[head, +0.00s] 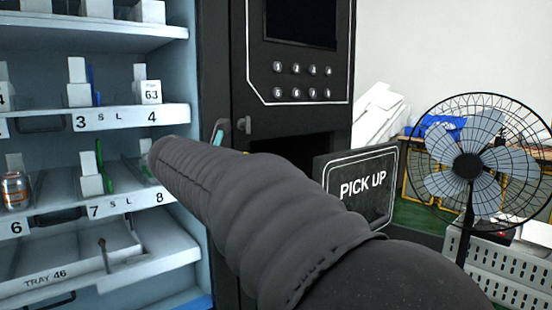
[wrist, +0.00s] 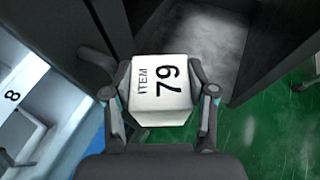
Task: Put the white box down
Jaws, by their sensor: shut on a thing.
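The white box (wrist: 161,92), marked "ITEM 79", sits between the two fingers of my gripper (wrist: 160,95) in the wrist view. The fingers are shut on its left and right sides. In the wrist view the box is in front of the dark vending machine, with green floor below and to the right. In the head view my arm crosses the middle and hides the box. Only a small part of my gripper (head: 220,131) shows there, above the arm near the dark pick-up opening (head: 290,147).
The vending machine shelves (head: 100,206) with several small items are at the left. A "PICK UP" flap (head: 362,188) stands out right of the opening. A black fan (head: 468,167) and a white crate (head: 500,280) stand at the right. Green floor (wrist: 262,140) is open at the lower right.

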